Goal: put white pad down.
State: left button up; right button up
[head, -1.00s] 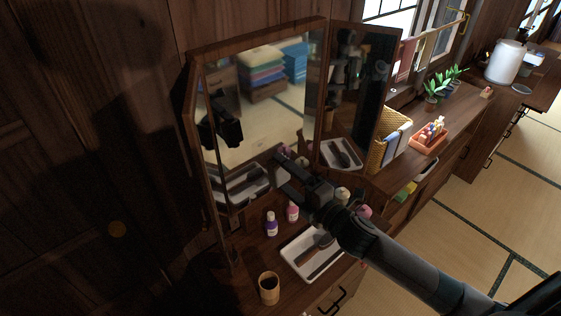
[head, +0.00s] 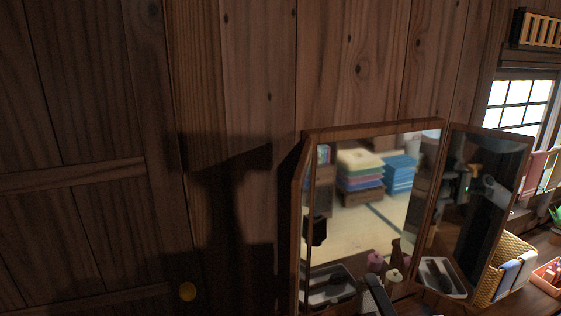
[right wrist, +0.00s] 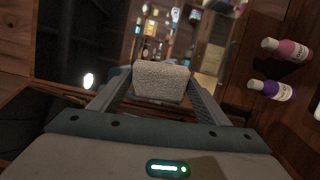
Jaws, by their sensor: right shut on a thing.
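The white pad (right wrist: 161,80) is a pale, rough-textured block between the two fingers of my right gripper (right wrist: 158,94) in the right wrist view. The gripper is shut on it and holds it in front of a mirror. My left gripper is not in view.
A pink bottle (right wrist: 288,49) and a purple bottle (right wrist: 270,90) stand right of the gripper in the wrist view. A yellow basket (head: 511,250) and an orange tray (head: 547,276) are at the lower right of the head view. The dresser top is mostly out of that view.

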jog(key=shift+s+d+f+m+h+b, duration=0.2)
jog(key=shift+s+f+m+h+b, duration=0.35)
jog(key=shift+s+h+b, duration=0.2)
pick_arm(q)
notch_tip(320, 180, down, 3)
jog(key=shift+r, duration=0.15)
pick_arm(e)
jog(key=shift+r, duration=0.1)
jog(key=s+f, duration=0.3)
jog(key=s, duration=0.6)
jog(key=shift+s+f, duration=0.25)
jog(key=shift+f, duration=0.05)
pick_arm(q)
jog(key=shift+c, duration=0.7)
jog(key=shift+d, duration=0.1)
pick_arm(e)
jog(key=shift+d, duration=0.15)
